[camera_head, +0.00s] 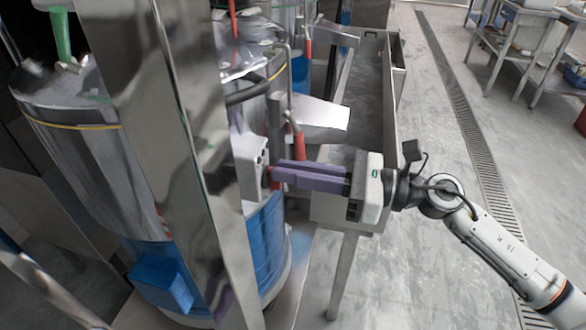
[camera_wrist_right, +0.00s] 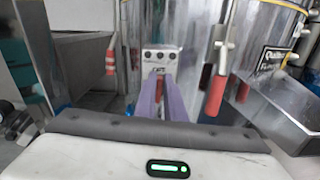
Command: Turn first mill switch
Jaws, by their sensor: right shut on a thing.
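A grey control box (camera_head: 250,160) is mounted on the front of the steel mill, above its blue lower part. The wrist view shows the two fingers (camera_wrist_right: 161,80) converging at the lower part of the box. My left gripper is not in view.
Red-handled pipes (camera_head: 297,140) stand close behind the right fingers. A steel trough (camera_head: 375,95) is beyond them. A steel post (camera_head: 180,140) stands left of the box. Open grey floor (camera_head: 460,130) lies to the right.

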